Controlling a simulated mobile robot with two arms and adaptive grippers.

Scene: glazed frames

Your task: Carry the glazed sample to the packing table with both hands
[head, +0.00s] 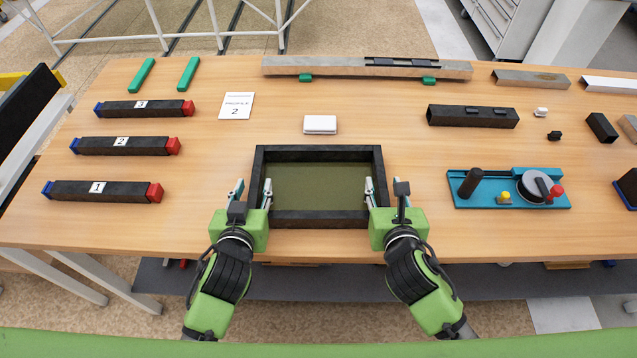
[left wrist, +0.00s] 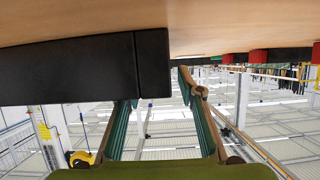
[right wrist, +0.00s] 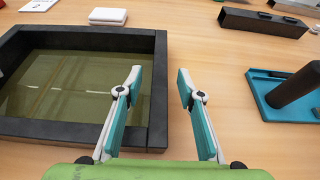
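The glazed sample (head: 318,218), a dark rectangular frame around an olive pane, lies flat near the wooden table's front edge. My left gripper (head: 251,193) is open at its left bar, one finger on either side in the head view. My right gripper (head: 386,193) is open at the right bar (right wrist: 157,100); one finger overlaps the bar and the other is outside, over the table. Neither is visibly clamped. I cannot identify a packing table.
The wooden table (head: 420,150) also holds a white block (head: 320,125) behind the sample, several dark profiles at left, including profile 1 (head: 100,191), and a teal fixture (head: 460,192) at right. A long beam (head: 340,69) lies at the back. Bare wood surrounds the sample.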

